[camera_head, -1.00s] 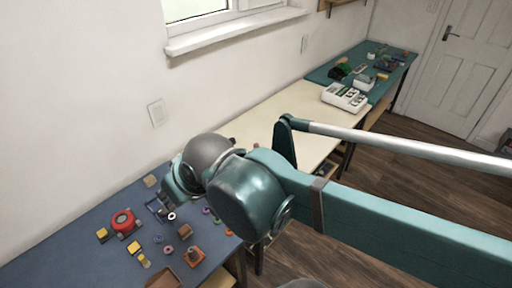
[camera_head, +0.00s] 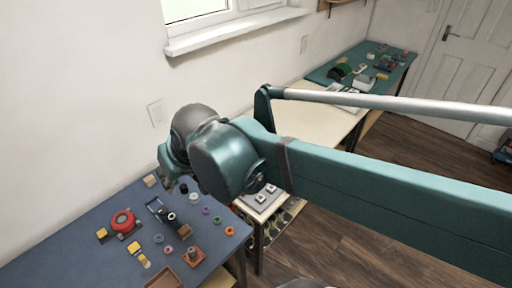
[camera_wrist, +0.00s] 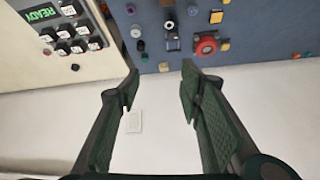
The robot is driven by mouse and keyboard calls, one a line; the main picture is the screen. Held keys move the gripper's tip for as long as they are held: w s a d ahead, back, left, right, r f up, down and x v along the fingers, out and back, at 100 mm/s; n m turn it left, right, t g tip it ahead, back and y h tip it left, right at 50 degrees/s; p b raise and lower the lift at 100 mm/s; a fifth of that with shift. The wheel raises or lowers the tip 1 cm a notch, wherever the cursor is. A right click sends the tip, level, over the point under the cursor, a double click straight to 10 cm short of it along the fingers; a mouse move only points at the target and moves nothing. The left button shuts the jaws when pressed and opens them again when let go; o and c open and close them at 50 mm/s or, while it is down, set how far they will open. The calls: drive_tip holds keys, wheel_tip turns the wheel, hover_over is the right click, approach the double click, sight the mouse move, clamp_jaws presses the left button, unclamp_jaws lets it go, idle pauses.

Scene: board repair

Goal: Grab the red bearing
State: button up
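Several small coloured rings lie on the blue table (camera_head: 60,245). An orange-red ring (camera_head: 229,231) sits near its right edge, past a purple ring (camera_head: 206,210) and a green ring (camera_head: 217,220). I cannot tell for certain that this ring is the red bearing. In the head view my arm hides the fingertips.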

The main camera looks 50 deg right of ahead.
drive_tip(key=w+d+f+m+g, duration=0.25)
drive_tip(key=w+d+m, duration=0.25)
drive_tip(key=w+d, duration=0.6)
drive_tip(key=w+d+f+m+g, duration=0.1)
drive_tip(key=w+d+f+m, duration=0.35)
drive_tip(key=d, duration=1.05)
drive_tip(key=w+d+f+m+g, duration=0.1)
drive_tip(key=d+f+m, duration=0.1)
drive_tip(key=d+f, duration=0.4)
drive_tip(key=w+d+f+m+g, duration=0.1)
drive_tip(key=d+f+m, duration=0.2)
drive_tip(key=d, duration=0.9)
drive_tip(key=d+f+m+g+p, duration=0.1)
drive_tip(key=d+f+m, duration=0.2)
drive_tip(key=d+f, duration=0.6)
drive_tip(key=shift+w+f, duration=0.2)
drive_tip(key=shift+w, duration=0.2)
drive_tip(key=shift+f, duration=1.25)
